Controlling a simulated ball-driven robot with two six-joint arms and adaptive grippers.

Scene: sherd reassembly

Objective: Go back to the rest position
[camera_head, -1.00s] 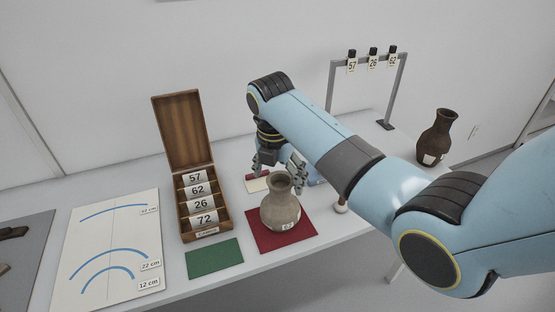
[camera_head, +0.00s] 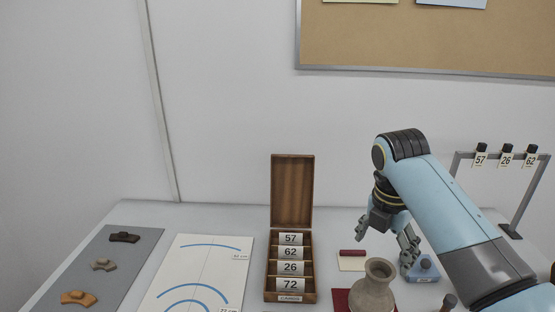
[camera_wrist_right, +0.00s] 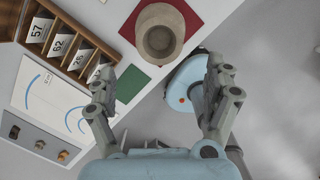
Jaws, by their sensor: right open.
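My right gripper (camera_head: 385,243) is open and empty, above the table behind the grey-brown pot (camera_head: 374,288). In the right wrist view my right gripper (camera_wrist_right: 162,75) has its two fingers wide apart with nothing between them. The pot stands upright on a dark red mat (camera_head: 341,300); it also shows in the wrist view (camera_wrist_right: 160,32), beyond the fingertips and apart from them. The pot's lower part is cut off in the head view. My left gripper is in neither view.
A wooden box (camera_head: 291,200) with numbered compartments stands left of the pot. Further left lie a white curve chart (camera_head: 200,262) and a grey mat (camera_head: 95,262) with three sherds. A tag rack (camera_head: 500,154) stands at the right.

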